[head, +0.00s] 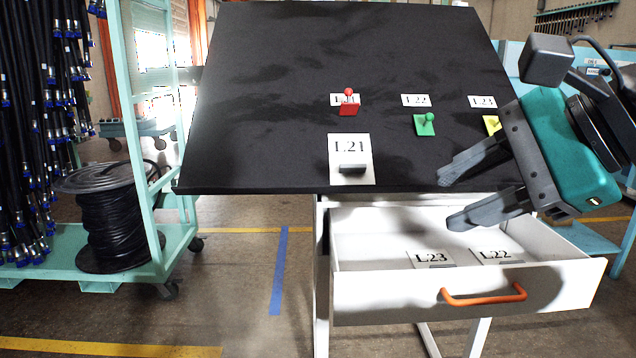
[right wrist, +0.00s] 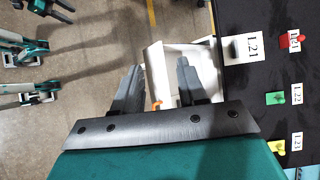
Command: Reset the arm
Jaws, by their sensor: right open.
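My right gripper (head: 448,202) is open and empty. In the head view it reaches in from the right, its fingers in front of the black board's lower right edge and above the open drawer. In the right wrist view its two fingers (right wrist: 160,66) are spread apart with nothing held between them. The white L21 card (head: 344,146) with a grey block (head: 352,168) lies at the front edge of the black board (head: 270,100), apart from the gripper. My left gripper does not show in the head view.
Red (head: 349,108), green (head: 425,124) and yellow (head: 491,124) pieces sit by small board labels. A hose rack and black reel (head: 110,225) stand left.

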